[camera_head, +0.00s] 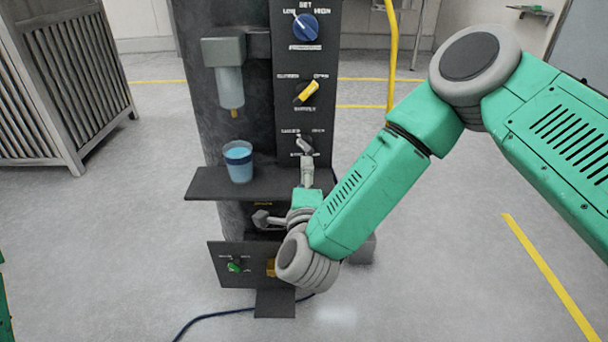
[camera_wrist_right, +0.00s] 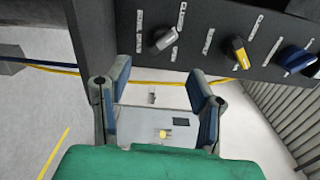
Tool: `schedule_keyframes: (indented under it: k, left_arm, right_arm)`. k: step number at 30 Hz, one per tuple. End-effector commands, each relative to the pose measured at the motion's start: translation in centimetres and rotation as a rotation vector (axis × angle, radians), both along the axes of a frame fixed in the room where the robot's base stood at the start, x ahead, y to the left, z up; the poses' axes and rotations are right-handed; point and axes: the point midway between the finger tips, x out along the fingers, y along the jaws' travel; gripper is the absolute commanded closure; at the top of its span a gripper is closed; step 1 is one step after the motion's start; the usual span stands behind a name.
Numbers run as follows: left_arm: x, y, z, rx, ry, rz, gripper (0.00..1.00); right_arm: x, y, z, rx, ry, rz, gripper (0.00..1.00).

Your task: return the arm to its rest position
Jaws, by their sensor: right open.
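My right arm (camera_head: 365,195) reaches in from the right and bends in front of the dark filler machine. Its gripper (camera_head: 306,172) is small in the head view, just below the lowest grey knob (camera_head: 304,144) of the control panel. In the right wrist view the gripper (camera_wrist_right: 158,100) is open, with its two blue-padded fingers apart and nothing between them. The grey knob (camera_wrist_right: 161,39) shows above the fingers there, apart from them. My left gripper is out of view.
A cup of blue liquid (camera_head: 239,163) stands on the machine's shelf (camera_head: 212,186), below the nozzle (camera_head: 232,88). A yellow knob (camera_head: 306,92) and blue dial (camera_head: 305,27) sit higher. A slatted grey cabinet (camera_head: 70,75) stands left. Floor at right is clear.

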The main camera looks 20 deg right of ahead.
Motion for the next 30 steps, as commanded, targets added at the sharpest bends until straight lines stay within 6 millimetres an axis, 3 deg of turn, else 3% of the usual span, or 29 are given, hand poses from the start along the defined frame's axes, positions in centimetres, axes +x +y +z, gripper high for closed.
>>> schedule_keyframes:
  k: [4, 8, 12, 15, 18, 21, 24, 27, 30]
  left_arm:
    - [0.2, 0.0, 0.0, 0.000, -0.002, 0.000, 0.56]
    - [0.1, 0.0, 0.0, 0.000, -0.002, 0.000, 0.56]
    - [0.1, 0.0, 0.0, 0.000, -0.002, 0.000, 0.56]
    - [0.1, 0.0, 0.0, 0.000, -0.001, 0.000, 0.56]
    - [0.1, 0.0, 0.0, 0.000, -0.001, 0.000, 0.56]
    - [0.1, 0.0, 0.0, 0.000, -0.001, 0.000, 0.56]
    - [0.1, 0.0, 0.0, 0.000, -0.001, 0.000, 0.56]
    - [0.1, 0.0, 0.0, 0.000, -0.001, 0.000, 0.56]
    - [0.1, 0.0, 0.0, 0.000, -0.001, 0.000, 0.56]
  right_arm:
    - [-0.6, 0.5, -1.6, -0.055, 0.058, 0.050, 0.51]
    - [-3.4, 1.5, -7.1, -0.255, 0.258, 0.232, 0.51]
    - [-9.9, 1.1, -15.3, -0.572, 0.560, 0.529, 0.51]
    - [-15.7, -0.8, -19.9, -0.780, 0.764, 0.747, 0.51]
    - [-21.9, -3.8, -23.1, -0.956, 0.951, 0.964, 0.51]
    - [-27.5, -6.9, -24.6, -1.084, 1.105, 1.159, 0.51]
    - [-31.8, -9.5, -25.0, -1.161, 1.218, 1.315, 0.51]
    - [-34.5, -11.2, -24.9, -1.201, 1.287, 1.417, 0.51]
    - [-35.8, -12.0, -24.8, -1.216, 1.319, 1.468, 0.51]
